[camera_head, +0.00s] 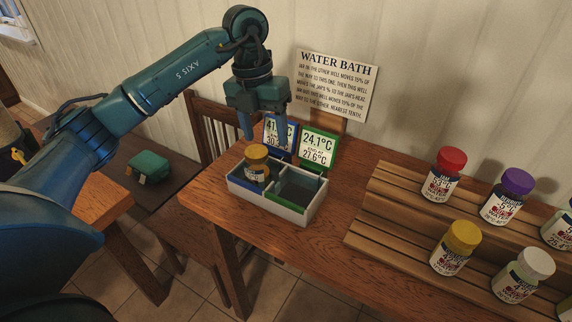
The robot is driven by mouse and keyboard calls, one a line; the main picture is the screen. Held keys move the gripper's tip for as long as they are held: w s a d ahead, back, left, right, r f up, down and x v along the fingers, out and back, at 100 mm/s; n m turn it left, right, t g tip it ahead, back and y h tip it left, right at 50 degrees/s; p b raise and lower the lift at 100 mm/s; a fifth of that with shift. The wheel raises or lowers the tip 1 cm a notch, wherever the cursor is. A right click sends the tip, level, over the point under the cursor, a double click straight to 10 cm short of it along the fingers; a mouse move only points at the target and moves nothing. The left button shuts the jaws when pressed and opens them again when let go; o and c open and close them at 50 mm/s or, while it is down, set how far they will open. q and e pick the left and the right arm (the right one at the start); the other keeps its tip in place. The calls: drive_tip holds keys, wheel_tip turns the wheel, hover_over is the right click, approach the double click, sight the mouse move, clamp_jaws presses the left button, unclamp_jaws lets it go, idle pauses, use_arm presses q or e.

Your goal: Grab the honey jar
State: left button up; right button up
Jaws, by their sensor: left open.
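A jar with an amber lid (256,157) stands upright in the left, blue-edged well of the grey two-well tray (290,214). Its label is too small to read, so I cannot tell for sure that it is the honey jar. A jar with a yellow lid (455,248) stands on the front step of the wooden rack (385,219) at the right. My left gripper (265,138) is open and empty, pointing down above and slightly behind the amber-lidded jar, apart from it. My right gripper is not in view.
The right, green-edged well (297,188) holds no jar. Blue (279,134) and green (319,147) temperature displays stand behind the tray. Red (443,174), purple (507,196) and white-lidded (523,275) jars are on the rack. A water bath sign (334,84) leans behind. Table between tray and rack is clear.

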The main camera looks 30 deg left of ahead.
sight(255, 153)
use_arm(q)
drive_tip(key=shift+w+a+r+n+y, duration=0.2)
drive_tip(key=shift+a+r+y, duration=0.1)
drive_tip(key=shift+a+r, duration=0.2)
drive_tip(key=shift+w+a+r+n+y, duration=0.15)
drive_tip(key=shift+a+r+y, duration=0.2)
drive_tip(key=shift+a, duration=0.25)
drive_tip(key=shift+a+r, duration=0.1)
drive_tip(key=shift+a, duration=0.2)
wheel_tip(255, 153, down, 7)
drive_tip(key=shift+a+r+p, duration=0.15)
drive_tip(key=shift+p, duration=0.35)
drive_tip(key=shift+w+f+p, duration=0.15)
drive_tip(key=shift+f+p, duration=0.25)
drive_tip(key=shift+f, duration=1.15)
drive_tip(key=shift+w+f+p, duration=0.15)
drive_tip(key=shift+f+p, duration=0.2)
drive_tip(key=shift+f, duration=1.15)
drive_tip(key=shift+c, duration=0.2)
drive_tip(key=c, duration=0.8)
